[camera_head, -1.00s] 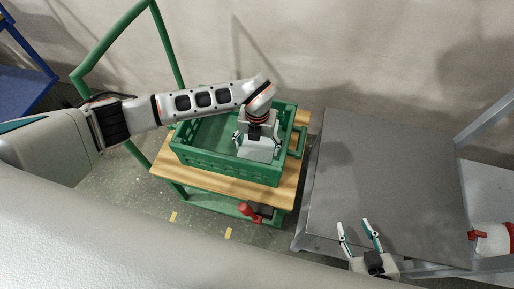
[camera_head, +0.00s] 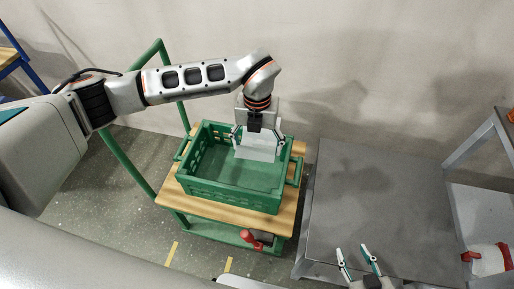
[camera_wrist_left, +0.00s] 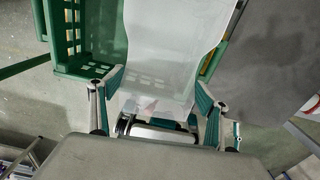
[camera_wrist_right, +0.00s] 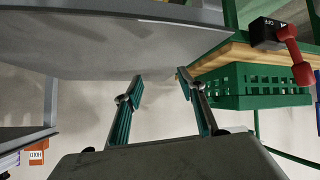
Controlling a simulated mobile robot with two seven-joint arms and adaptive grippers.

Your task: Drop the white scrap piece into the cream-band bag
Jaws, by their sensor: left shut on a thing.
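A flat white piece (camera_head: 258,152), matching the white scrap, hangs from my left gripper (camera_head: 257,138) over the green crate (camera_head: 228,198). In the left wrist view the white piece (camera_wrist_left: 168,45) lies across the space between the fingers (camera_wrist_left: 158,92), and the gripper is shut on it. Its lower edge overlaps the crate's opening in the head view. My right gripper (camera_head: 353,252) is open and empty at the front edge of the grey table. It is also open in the right wrist view (camera_wrist_right: 160,78). I cannot make out a bag with a cream band.
The crate stands on a wooden-topped green cart (camera_head: 286,205); its visible floor looks empty. The grey table (camera_head: 375,200) to its right is bare. A white and red object (camera_head: 488,259) lies at the far right. A red-handled item (camera_head: 250,239) sits low on the cart.

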